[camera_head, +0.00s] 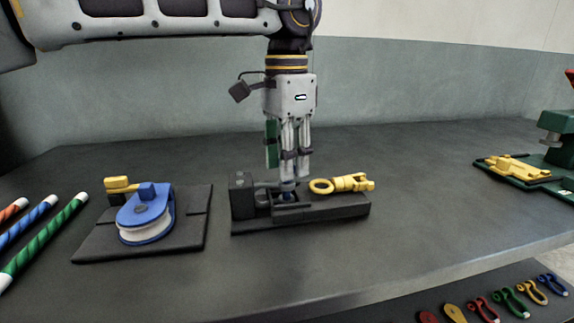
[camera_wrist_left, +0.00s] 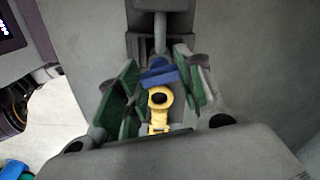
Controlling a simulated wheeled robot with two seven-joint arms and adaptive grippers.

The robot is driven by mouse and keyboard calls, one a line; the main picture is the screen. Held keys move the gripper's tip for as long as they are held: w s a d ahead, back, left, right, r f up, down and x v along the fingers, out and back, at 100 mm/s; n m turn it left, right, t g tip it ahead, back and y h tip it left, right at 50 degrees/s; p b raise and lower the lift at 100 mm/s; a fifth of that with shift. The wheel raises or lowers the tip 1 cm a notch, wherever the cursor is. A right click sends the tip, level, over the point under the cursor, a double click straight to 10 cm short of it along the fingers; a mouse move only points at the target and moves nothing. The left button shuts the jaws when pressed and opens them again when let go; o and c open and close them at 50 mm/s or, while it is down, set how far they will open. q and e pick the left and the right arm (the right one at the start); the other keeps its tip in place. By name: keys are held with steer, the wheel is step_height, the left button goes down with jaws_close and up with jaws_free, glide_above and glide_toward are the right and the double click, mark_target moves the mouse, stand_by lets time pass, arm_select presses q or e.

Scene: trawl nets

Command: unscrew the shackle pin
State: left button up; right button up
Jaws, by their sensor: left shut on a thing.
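My left gripper (camera_head: 288,182) points straight down over the dark fixture (camera_head: 340,208) in the middle of the table. Its fingertips are at a blue part (camera_head: 287,189), which looks like the shackle pin and is mostly hidden by the fingers. In the left wrist view the blue part (camera_wrist_left: 158,76) lies between the green finger pads of the gripper (camera_wrist_left: 160,82), which is shut on it. A yellow eye fitting (camera_head: 342,184) lies on the right of the fixture; its ring also shows in the wrist view (camera_wrist_left: 160,98). My right gripper is not in view.
A blue pulley block (camera_head: 147,214) sits on a dark plate (camera_head: 190,240) at left, beside striped rods (camera_head: 45,238). A green tray (camera_head: 508,178) with yellow parts is at far right. Several coloured shackles (camera_head: 510,301) lie at front right.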

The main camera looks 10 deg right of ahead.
arm_select(q)
steer(key=shift+s+f+n, duration=0.1)
steer(key=shift+f+n, duration=0.2)
steer(key=shift+n+b, duration=0.6)
steer(key=shift+b, duration=0.1)
steer(key=shift+n, duration=0.5)
steer(key=o, duration=1)
steer(key=shift+r, duration=0.2)
steer(key=shift+r, duration=0.15)
